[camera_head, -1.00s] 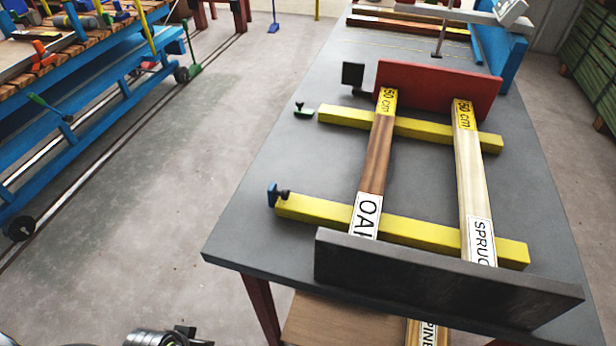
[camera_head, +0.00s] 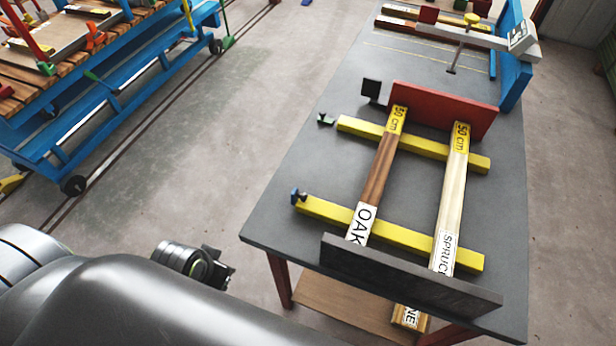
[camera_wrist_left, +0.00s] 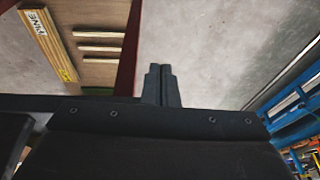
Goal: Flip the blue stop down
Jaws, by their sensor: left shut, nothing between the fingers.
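The blue stop (camera_head: 296,195) is a small blue plate with a dark knob at the left end of the near yellow bar (camera_head: 392,230). It stands up on the grey table (camera_head: 300,160) near its left edge. My left gripper (camera_head: 226,268) is left of the table and in front of the stop, clear of both. Its fingertips show together in the left wrist view (camera_wrist_left: 160,72), shut and empty. The stop is not seen in that view. My right gripper is not in view.
A green stop (camera_head: 325,119) and a black plate (camera_head: 371,88) stand farther back. Oak (camera_head: 379,170) and spruce (camera_head: 452,180) boards lie across the yellow bars, between a red plate (camera_head: 450,107) and a dark plate (camera_head: 405,277). A blue cart (camera_head: 100,120) stands left; floor between is clear.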

